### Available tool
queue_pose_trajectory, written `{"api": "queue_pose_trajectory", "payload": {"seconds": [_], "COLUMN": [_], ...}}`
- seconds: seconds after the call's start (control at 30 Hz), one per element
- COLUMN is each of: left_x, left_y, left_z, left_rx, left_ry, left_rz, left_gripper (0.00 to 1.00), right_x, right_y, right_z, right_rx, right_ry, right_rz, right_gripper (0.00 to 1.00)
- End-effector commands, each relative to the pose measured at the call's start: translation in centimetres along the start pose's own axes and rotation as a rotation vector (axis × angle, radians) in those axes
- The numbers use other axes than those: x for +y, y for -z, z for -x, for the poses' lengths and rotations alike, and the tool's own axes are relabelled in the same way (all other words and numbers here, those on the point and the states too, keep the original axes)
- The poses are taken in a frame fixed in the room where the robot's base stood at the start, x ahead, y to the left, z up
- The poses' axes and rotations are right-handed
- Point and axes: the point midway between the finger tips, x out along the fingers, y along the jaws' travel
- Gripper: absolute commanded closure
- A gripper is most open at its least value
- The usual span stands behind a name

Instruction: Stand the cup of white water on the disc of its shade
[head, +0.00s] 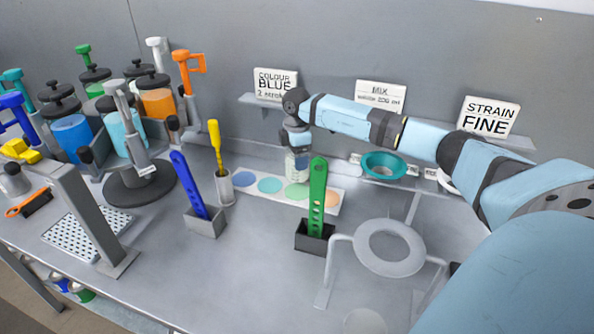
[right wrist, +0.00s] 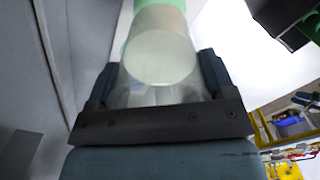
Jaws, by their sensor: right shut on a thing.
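My right gripper (head: 298,142) points down over the back of the bench, shut on a clear cup (head: 297,165) with pale, whitish contents. The cup looks upright, just behind or above the green disc of a white shade strip (head: 257,194); I cannot tell whether it touches the strip. In the right wrist view the cup (right wrist: 160,62) sits between the two fingers (right wrist: 158,88), with mint green beyond it. The strip shows a blue disc (head: 244,179), a teal disc (head: 269,185), a green disc (head: 296,191) and an orange disc (head: 332,198). A green slotted paddle hides part of the strip. My left gripper is out of view.
The green paddle (head: 317,190) stands in a dark holder close in front of the strip. A blue paddle (head: 190,185) and a yellow-handled tool (head: 215,145) stand left.

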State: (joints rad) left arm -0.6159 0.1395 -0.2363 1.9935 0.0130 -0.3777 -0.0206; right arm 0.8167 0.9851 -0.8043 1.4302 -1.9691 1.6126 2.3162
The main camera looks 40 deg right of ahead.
Motion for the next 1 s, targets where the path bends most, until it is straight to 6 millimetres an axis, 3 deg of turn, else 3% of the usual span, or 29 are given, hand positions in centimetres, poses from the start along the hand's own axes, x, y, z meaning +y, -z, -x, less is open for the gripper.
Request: {"api": "queue_pose_trajectory", "payload": {"seconds": [0.27, 0.53, 0.93, 0.97, 1.0], "left_x": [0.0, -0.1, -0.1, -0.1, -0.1], "left_y": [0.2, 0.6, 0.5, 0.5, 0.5], "left_z": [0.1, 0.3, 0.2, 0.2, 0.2], "left_rx": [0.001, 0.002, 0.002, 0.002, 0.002], "left_ry": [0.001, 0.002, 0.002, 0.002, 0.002], "left_rz": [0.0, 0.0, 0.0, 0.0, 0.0], "left_gripper": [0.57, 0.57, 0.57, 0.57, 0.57], "right_x": [0.1, 0.0, 0.1, 0.0, 0.0], "right_y": [0.0, 0.0, -0.1, -0.1, -0.1], "right_z": [-2.1, -5.6, -6.3, -6.4, -6.3], "right_rx": [0.0, 0.0, 0.0, 0.0, 0.0], "right_ry": [-0.001, 0.0, -0.002, -0.001, -0.001], "right_rz": [-0.001, -0.002, -0.001, -0.001, -0.001], "right_gripper": [0.55, 0.55, 0.55, 0.22, 0.12]}}
